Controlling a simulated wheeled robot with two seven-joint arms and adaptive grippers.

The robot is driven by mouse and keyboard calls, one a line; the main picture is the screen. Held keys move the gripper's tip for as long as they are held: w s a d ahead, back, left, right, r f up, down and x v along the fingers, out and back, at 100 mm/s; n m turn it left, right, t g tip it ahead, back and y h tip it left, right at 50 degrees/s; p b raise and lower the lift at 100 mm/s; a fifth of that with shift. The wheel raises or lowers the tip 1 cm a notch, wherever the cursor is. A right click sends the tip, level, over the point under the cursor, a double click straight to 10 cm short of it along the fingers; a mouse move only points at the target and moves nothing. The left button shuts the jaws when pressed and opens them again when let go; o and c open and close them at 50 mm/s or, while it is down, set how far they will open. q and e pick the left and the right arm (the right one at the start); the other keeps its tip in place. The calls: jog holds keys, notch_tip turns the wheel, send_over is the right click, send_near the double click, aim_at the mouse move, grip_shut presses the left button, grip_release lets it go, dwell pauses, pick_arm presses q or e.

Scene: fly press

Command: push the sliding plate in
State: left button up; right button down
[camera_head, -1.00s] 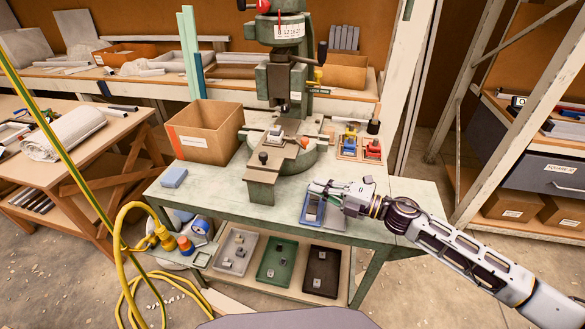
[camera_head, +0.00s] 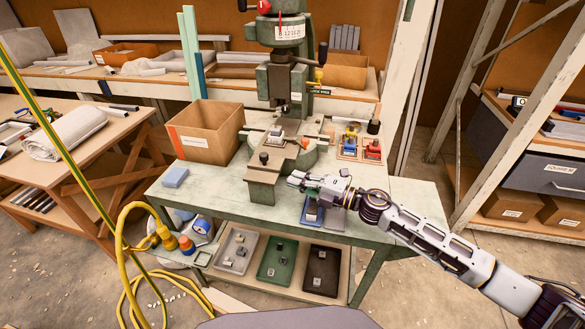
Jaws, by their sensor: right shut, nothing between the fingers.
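The fly press (camera_head: 292,75) stands at the back of the green bench. Its sliding plate (camera_head: 272,161) is a brown strip that sticks out toward me below the ram, with a dark knob (camera_head: 263,157) at its near end. A small light metal part (camera_head: 277,134) sits farther back on the plate. My right gripper (camera_head: 291,180) is shut and empty. It is just to the right of the plate's near end and a little nearer to me, pointing left; whether it touches anything there I cannot tell. My left gripper is not in view.
A cardboard box (camera_head: 206,136) stands left of the press. A blue block (camera_head: 175,177) lies at the bench's left. A blue tray (camera_head: 313,214) is partly hidden under my right gripper. A wooden rack (camera_head: 348,149) with coloured items is right of the press. Several trays sit on the lower shelf.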

aim_at(281, 169)
jog(key=shift+x, duration=1.25)
jog(key=shift+w+a, duration=0.15)
jog(key=shift+w, duration=0.15)
jog(key=shift+w+d, duration=0.3)
jog(key=shift+w, duration=0.55)
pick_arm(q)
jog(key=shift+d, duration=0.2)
pick_arm(e)
jog(key=shift+w+d, duration=0.3)
jog(key=shift+w, duration=0.6)
